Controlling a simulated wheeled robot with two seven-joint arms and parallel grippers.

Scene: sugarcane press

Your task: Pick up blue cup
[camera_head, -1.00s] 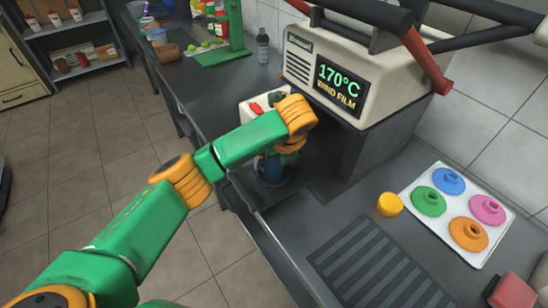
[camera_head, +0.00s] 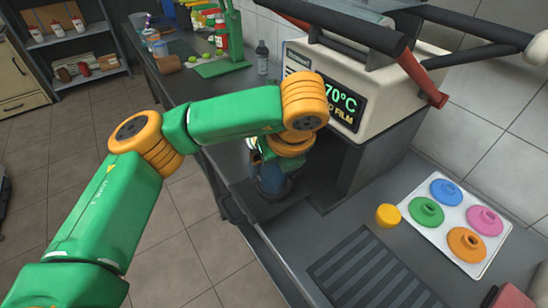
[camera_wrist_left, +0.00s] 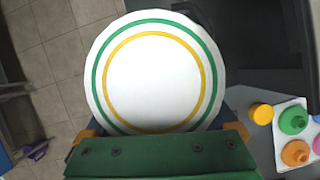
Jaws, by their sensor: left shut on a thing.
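The blue cup (camera_head: 271,180) is low in the head view, under the wrist of my left arm, at the dark recess beside the sealing machine. My left gripper (camera_head: 267,160) is shut on it; the arm hides much of the gripper and the cup's upper part. In the left wrist view a round white top with green and yellow rings (camera_wrist_left: 152,75) fills the middle. The orange fingertips of the left gripper (camera_wrist_left: 163,131) show at both sides of its lower edge. My right gripper is in neither view.
The sealing machine (camera_head: 410,75) with its red-ended lever stands just right of my wrist. Bottles and cups stand at the back.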

